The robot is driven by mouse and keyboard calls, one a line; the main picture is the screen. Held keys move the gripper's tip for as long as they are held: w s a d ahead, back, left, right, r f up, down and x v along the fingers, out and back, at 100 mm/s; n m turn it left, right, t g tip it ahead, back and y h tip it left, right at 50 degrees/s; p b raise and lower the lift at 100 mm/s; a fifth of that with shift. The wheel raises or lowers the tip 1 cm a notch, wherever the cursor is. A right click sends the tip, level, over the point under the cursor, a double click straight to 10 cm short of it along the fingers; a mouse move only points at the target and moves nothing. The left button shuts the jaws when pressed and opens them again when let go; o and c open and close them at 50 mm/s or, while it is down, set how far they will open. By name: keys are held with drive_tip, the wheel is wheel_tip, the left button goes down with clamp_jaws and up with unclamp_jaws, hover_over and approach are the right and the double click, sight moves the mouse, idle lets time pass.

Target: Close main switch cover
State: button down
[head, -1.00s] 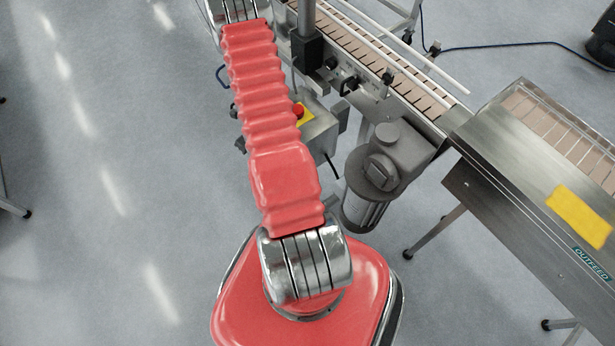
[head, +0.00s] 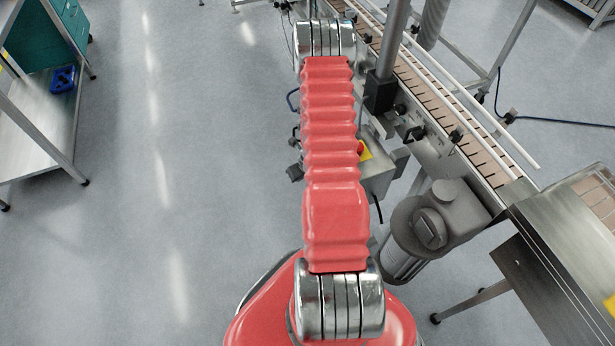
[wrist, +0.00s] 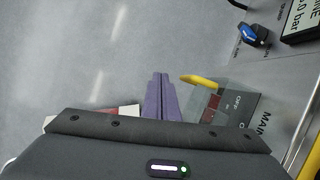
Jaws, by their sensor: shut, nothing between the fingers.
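In the wrist view, the main switch plate (wrist: 238,104) with its "OFF" marking sits on the grey panel beside the lettering "MAIN". A clear cover (wrist: 211,91) with a yellow tab (wrist: 198,80) appears to stand out from the plate on its left side. How far it is swung cannot be told exactly. My gripper (wrist: 161,78) has its purple fingers together, empty, just left of the cover; contact cannot be made out. My gripper's dark body hides the lower part of this area. In the head view my gripper is hidden behind my arm.
In the head view, a red stop button (head: 361,148), a motor (head: 436,219) and the conveyor (head: 440,103) lie right of my arm.

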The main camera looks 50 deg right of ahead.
drive_tip(key=a+r, duration=0.5)
drive_tip(key=r, duration=0.4)
drive_tip(key=shift+s+a+r, duration=0.15)
drive_tip(key=shift+s+a, duration=0.05)
drive_tip(key=shift+s, duration=0.15)
idle(0.6)
